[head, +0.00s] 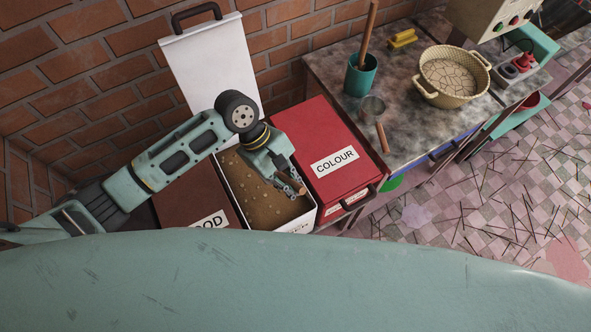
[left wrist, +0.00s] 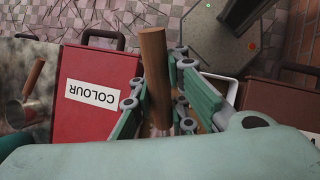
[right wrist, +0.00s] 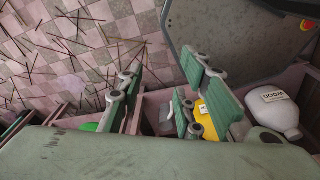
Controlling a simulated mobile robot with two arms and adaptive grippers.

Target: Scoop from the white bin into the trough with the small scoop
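The white bin (head: 233,194) stands open between two lidded bins, its white lid (head: 212,62) raised behind it. It holds brown powder (head: 262,200). My left gripper (head: 290,184) is over the bin and shut on a wooden handle (left wrist: 153,65), which lies between its fingers in the left wrist view. The scoop end of this handle is hidden. Another scoop (head: 373,107), with a round metal cup and wooden handle, lies on the worktop. My right gripper (right wrist: 165,100) is open and empty in the right wrist view. I cannot surely pick out the trough.
The red COLOUR bin (head: 322,145) is right of the white bin; a brown bin (head: 183,203) is left. The worktop (head: 405,110) bears a teal cup (head: 360,75) and a woven basket (head: 450,78). A white bottle (right wrist: 275,110) and yellow object (right wrist: 212,118) are below my right gripper.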

